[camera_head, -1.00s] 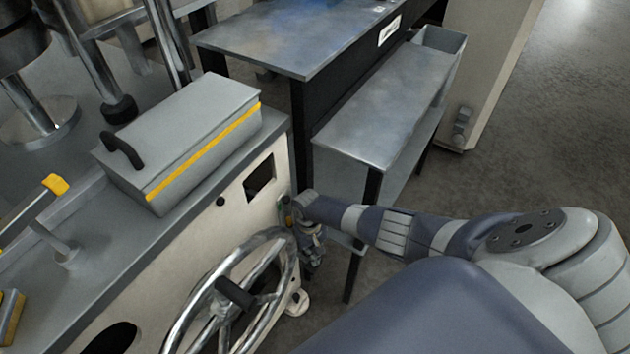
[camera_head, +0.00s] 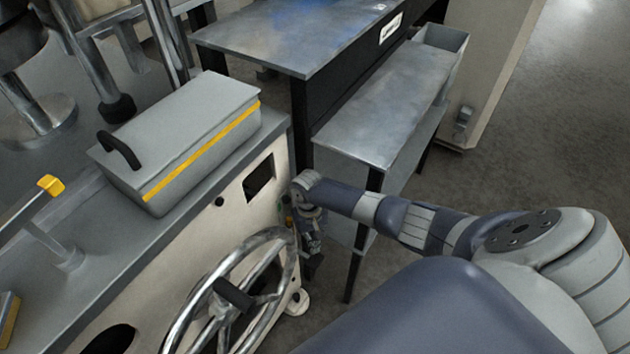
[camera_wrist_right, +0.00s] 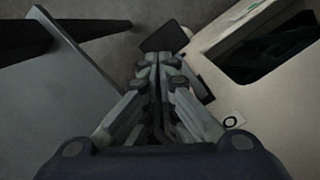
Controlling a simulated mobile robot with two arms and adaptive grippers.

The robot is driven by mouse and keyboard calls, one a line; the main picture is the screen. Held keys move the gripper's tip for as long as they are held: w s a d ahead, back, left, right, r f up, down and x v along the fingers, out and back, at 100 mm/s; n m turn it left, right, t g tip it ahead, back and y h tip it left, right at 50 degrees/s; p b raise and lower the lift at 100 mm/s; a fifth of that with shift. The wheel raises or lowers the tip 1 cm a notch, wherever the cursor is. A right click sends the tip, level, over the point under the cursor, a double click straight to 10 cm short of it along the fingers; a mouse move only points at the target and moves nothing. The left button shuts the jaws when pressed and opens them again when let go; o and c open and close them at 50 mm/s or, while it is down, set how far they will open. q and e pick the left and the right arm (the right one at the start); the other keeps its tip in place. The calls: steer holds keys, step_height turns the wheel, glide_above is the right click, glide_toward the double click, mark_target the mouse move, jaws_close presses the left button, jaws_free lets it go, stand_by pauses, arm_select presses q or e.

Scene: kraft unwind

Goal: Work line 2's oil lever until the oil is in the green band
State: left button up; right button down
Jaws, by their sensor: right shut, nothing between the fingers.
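My right gripper (camera_head: 312,258) points down beside the end of the cream machine cabinet (camera_head: 225,235), just right of the handwheel. It also shows in the right wrist view (camera_wrist_right: 160,58), with its fingers together and nothing held. A dark flat block (camera_wrist_right: 166,37) lies just beyond the fingertips in that view; I cannot tell whether it is the oil lever or whether the fingers touch it. A small green and orange fitting (camera_head: 287,215) on the cabinet is partly hidden by my wrist. The oil level and its green band cannot be read. My left gripper is out of view.
A spoked metal handwheel (camera_head: 190,318) stands close left of my right gripper. A grey lidded box (camera_head: 185,125) and a yellow-tipped lever (camera_head: 50,185) are on the machine top. A metal bench (camera_head: 375,115) stands behind my right forearm. Open floor (camera_head: 530,160) is at right.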

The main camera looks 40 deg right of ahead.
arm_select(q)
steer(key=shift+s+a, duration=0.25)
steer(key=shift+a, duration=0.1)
arm_select(e)
steer(key=shift+a+r, duration=0.2)
steer(key=shift+r, duration=0.35)
steer(key=shift+a+r, duration=0.2)
steer(key=shift+r, duration=0.3)
